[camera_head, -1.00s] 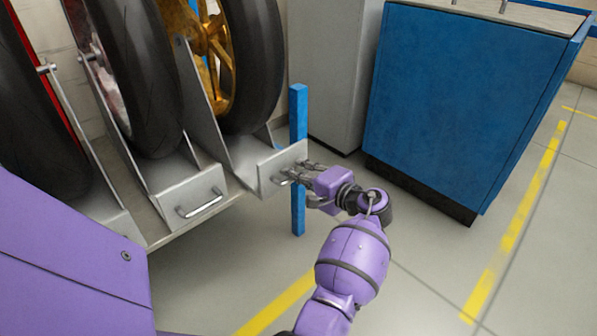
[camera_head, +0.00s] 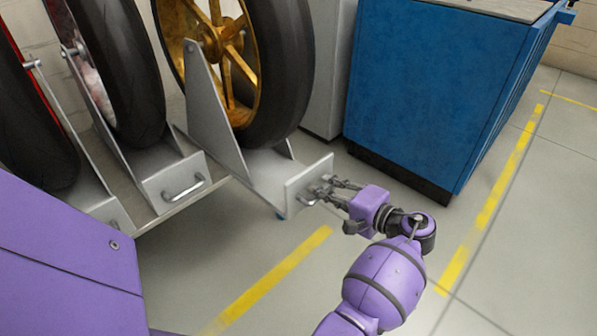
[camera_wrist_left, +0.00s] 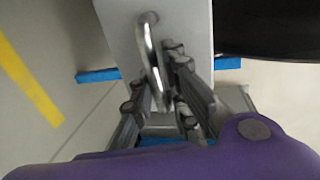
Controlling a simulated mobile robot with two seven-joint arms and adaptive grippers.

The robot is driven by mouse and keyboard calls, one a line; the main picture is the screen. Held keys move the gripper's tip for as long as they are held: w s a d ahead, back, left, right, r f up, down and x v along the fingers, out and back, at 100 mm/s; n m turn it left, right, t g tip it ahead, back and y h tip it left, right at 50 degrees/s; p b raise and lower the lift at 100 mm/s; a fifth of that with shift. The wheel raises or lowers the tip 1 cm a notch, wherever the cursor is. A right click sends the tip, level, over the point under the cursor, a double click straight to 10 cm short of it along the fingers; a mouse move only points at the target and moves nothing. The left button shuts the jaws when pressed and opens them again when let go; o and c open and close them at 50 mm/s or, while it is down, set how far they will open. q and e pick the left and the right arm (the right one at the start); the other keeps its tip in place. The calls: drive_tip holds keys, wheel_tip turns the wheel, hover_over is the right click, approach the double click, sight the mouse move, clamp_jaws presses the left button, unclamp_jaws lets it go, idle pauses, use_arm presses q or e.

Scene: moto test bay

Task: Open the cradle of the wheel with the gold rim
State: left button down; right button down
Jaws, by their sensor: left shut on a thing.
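The wheel with the gold rim (camera_head: 245,62) and black tyre stands upright in its grey metal cradle (camera_head: 213,115) in the head view. This cradle sticks out toward the front, well past the neighbouring cradles. My left gripper (camera_head: 323,189) is at the cradle's front plate (camera_head: 296,198), shut on its bar handle. The fingers partly hide the handle in the head view. In the left wrist view the handle (camera_wrist_left: 150,50) runs between the fingers (camera_wrist_left: 158,105), with the grey plate behind it. My right gripper is not in view.
Two more wheels stand to the left in cradles; the nearer one's handle (camera_head: 184,188) is free. A blue cabinet (camera_head: 440,90) stands at the right, behind my left arm. The floor in front is open, with yellow lines (camera_head: 275,278).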

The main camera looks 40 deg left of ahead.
use_arm(q)
drive_tip(key=shift+s+d+f, duration=0.1)
drive_tip(key=shift+d+f, duration=0.1)
drive_tip(key=shift+d, duration=0.4)
drive_tip(key=shift+s+d+f, duration=0.1)
drive_tip(key=shift+d+f, duration=0.1)
drive_tip(key=shift+d, duration=0.4)
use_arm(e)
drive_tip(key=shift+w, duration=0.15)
use_arm(q)
drive_tip(key=c, duration=1.9)
unclamp_jaws()
drive_tip(key=shift+o, duration=0.4)
drive_tip(key=shift+w, duration=0.1)
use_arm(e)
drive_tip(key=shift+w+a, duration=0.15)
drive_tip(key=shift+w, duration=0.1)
use_arm(q)
drive_tip(key=shift+r, duration=0.15)
drive_tip(key=w+v, duration=0.1)
drive_tip(key=v, duration=1.1)
drive_tip(key=shift+s, duration=0.35)
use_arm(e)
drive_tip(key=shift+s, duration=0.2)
